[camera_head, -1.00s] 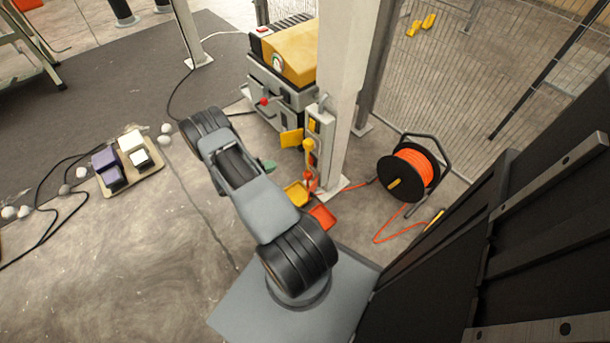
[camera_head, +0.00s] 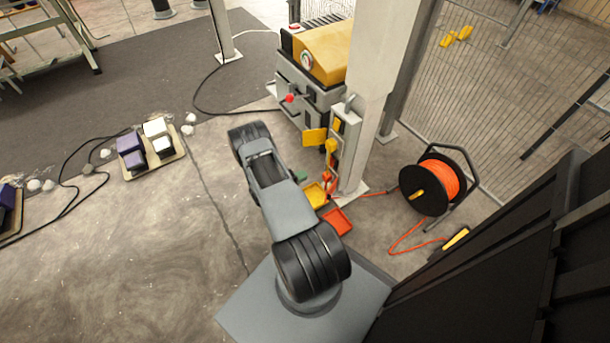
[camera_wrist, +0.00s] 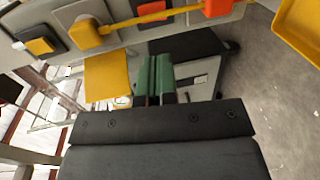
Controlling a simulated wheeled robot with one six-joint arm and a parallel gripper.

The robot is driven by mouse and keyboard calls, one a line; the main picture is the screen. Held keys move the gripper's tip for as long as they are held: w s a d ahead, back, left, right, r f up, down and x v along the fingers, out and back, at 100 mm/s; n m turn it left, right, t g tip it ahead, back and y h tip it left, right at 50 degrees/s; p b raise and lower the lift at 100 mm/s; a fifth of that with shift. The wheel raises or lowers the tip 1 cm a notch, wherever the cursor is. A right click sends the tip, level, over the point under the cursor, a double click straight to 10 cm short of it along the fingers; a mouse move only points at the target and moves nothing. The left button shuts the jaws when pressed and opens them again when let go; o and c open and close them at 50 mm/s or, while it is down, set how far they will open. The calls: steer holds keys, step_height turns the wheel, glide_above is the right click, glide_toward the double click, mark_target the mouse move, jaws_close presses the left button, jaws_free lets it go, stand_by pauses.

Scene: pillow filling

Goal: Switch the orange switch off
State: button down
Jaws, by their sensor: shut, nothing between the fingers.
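The switch panel (camera_head: 345,125) is fixed to the pale post. It carries a yellow knob (camera_head: 331,146) and, lower down, an orange switch part (camera_head: 327,177). In the wrist view the panel runs along the top edge, with the yellow knob (camera_wrist: 90,33) at left and the orange part (camera_wrist: 218,8) at upper right, a yellow bar between them. My gripper (camera_head: 300,175) is beside the panel, mostly hidden by my arm. Its green fingers (camera_wrist: 156,78) are together and empty, apart from the orange part. Whether the orange switch is on or off I cannot tell.
A yellow tray (camera_head: 315,196) and an orange-red tray (camera_head: 337,222) sit low by the post. A yellow flap (camera_head: 315,137) juts from the panel. A yellow-topped machine (camera_head: 325,52) stands behind, a cable reel (camera_head: 432,184) at right.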

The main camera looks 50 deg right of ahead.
mark_target(330, 164)
steer(key=b+x, duration=0.3)
steer(key=x, duration=0.8)
steer(key=shift+s+d+f, duration=0.1)
steer(key=shift+s+d, duration=0.1)
steer(key=shift+d, duration=0.05)
